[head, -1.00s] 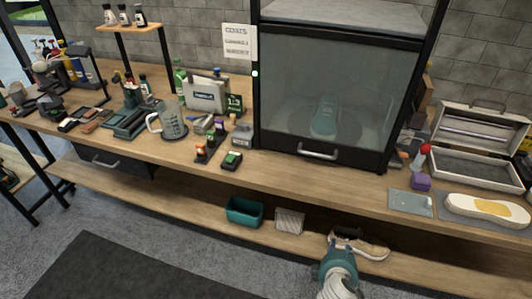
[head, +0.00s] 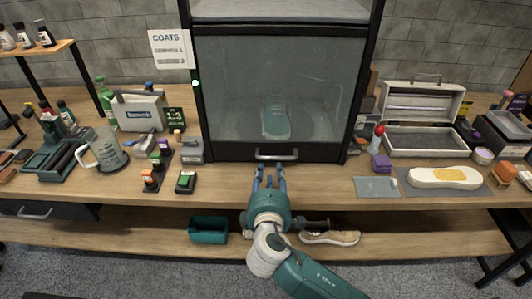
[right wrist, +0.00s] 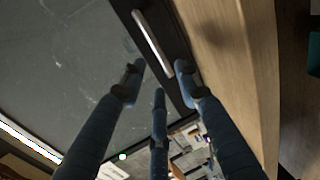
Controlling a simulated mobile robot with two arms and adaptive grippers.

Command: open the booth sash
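The booth sash (head: 230,85) is a dark-framed, see-through panel, down at the bench top, with a teal sneaker (head: 275,118) visible behind it. Its bar handle (head: 276,156) runs along the bottom frame and also shows in the right wrist view (right wrist: 153,42). My right gripper (head: 269,173) is just in front of and below the handle in the head view. In the right wrist view my right gripper (right wrist: 160,80) has its fingers spread, with nothing between them, and the handle lies beyond the fingertips. My left gripper is not in view.
The workbench (head: 330,182) has a measuring jug (head: 104,150) and small bottles on the left. A sole on a mat (head: 443,177) and an open metal case (head: 424,138) stand on the right. A teal bin (head: 208,230) and a tan shoe (head: 330,237) are on the lower shelf.

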